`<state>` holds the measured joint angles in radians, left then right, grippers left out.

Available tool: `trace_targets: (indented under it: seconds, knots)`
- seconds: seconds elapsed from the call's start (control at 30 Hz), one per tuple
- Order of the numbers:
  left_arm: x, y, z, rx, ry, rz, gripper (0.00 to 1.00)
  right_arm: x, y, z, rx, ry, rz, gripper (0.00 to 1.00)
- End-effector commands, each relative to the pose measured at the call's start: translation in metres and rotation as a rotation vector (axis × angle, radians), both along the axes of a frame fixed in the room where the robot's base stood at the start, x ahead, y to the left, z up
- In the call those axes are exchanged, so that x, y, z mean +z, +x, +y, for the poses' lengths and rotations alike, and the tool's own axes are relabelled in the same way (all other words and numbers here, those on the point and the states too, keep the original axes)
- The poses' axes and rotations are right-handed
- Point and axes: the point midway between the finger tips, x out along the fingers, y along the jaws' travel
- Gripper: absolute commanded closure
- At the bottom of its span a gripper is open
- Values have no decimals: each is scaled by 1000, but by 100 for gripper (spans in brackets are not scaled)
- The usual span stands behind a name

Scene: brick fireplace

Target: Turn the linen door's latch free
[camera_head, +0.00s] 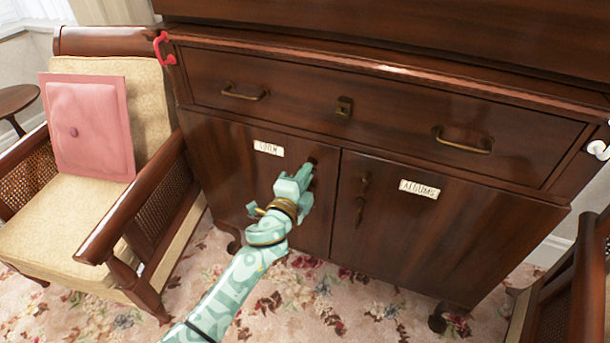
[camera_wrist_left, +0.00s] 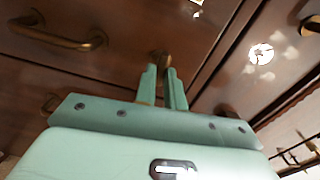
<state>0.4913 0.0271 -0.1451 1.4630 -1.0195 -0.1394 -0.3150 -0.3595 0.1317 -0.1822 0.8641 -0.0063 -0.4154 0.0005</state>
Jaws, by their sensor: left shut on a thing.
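The linen door (camera_head: 235,180) is the left door of a dark wooden cabinet, and it looks closed. Its small white label (camera_head: 268,148) is hard to read. My left gripper (camera_head: 308,172) is at the upper right part of this door, close to the seam between the doors. In the left wrist view its two green fingers (camera_wrist_left: 165,90) are close together on a small brass latch (camera_wrist_left: 162,58). The latch is mostly hidden by the gripper in the head view, so its angle is unclear. My right gripper is not in view.
The albums door (camera_head: 430,235) with brass fittings (camera_head: 361,205) is to the right. A wide drawer (camera_head: 390,110) with brass pulls is above. An armchair (camera_head: 150,215) with a pink cushion (camera_head: 90,125) stands close on the left; another armchair (camera_head: 570,300) is at lower right. Flowered carpet lies in front.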

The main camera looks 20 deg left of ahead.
Motion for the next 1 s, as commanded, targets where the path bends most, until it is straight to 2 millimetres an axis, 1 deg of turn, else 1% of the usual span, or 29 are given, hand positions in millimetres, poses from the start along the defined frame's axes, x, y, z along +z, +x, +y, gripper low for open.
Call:
trace_targets:
  seconds: [0.1, 0.3, 0.53, 0.83, 0.87, 0.9, 0.93, 1.0]
  knots:
    - [-2, 0, -1, -2, 56, 0, 100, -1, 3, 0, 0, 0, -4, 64]
    - [-2, 0, -1, -1, 114, -2, 100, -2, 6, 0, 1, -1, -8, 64]
    - [-2, 0, -1, -1, 134, -2, 100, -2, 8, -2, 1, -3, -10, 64]
    - [-2, -1, -1, -2, 135, -2, 100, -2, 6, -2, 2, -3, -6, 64]
    - [-2, -1, -1, -2, 134, -2, 84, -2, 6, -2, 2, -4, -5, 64]
    - [-2, -1, -1, -2, 134, -2, 72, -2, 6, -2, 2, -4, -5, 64]
    - [-2, 0, -1, -2, 134, -2, 67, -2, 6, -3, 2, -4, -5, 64]
    - [-2, 0, -1, -1, 134, -3, 67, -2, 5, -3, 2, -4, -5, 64]
